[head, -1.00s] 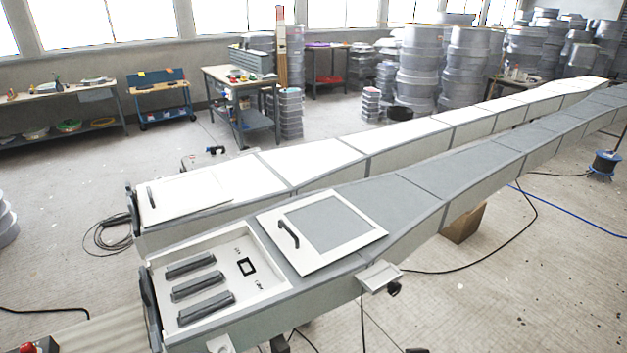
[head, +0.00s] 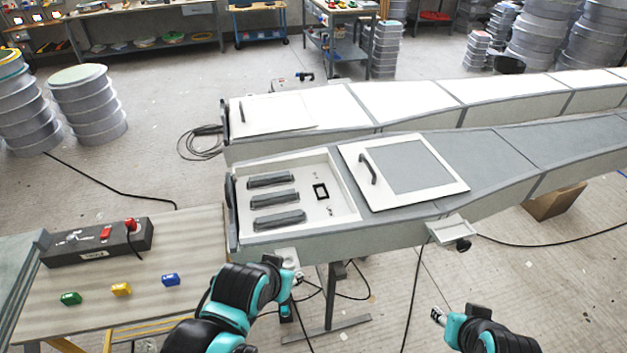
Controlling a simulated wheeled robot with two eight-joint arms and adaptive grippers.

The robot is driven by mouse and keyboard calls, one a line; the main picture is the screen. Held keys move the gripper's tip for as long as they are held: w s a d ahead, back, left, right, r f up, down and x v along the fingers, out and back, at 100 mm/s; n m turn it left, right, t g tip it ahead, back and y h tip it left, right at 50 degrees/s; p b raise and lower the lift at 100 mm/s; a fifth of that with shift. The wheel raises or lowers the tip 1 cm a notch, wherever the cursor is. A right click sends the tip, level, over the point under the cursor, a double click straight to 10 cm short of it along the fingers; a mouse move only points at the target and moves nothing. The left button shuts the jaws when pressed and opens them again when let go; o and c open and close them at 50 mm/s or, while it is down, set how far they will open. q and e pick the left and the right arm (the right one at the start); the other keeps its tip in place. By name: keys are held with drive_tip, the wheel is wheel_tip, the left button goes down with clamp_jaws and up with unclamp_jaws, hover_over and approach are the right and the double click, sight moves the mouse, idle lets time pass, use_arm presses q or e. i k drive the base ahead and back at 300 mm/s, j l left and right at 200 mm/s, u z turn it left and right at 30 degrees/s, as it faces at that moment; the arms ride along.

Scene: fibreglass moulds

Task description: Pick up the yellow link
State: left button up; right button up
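The yellow link (head: 121,289) lies on the beige work table at the lower left of the head view. A green link (head: 70,298) lies to its left and a blue link (head: 171,280) to its right. My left gripper (head: 286,312) is in the lower middle, to the right of the table and well apart from the yellow link. My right gripper (head: 438,316) is at the lower right, far from the links. Both grippers are small and partly hidden by my arms, so their finger openings are unclear.
A dark box with red buttons (head: 97,243) stands behind the links on the table (head: 192,235). The long mould (head: 330,237), with an open compartment and a lid panel (head: 405,170), runs across the middle. Stacked grey drums (head: 90,105) stand at the left.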

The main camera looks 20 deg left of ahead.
sight(121, 289)
drive_tip(key=u, duration=2.3)
drive_tip(key=i+z, duration=0.2)
drive_tip(key=z, duration=0.15)
drive_tip(key=i+j+z, duration=0.15)
drive_tip(key=z, duration=0.25)
drive_tip(key=i+j+z, duration=0.2)
drive_tip(key=z, duration=0.15)
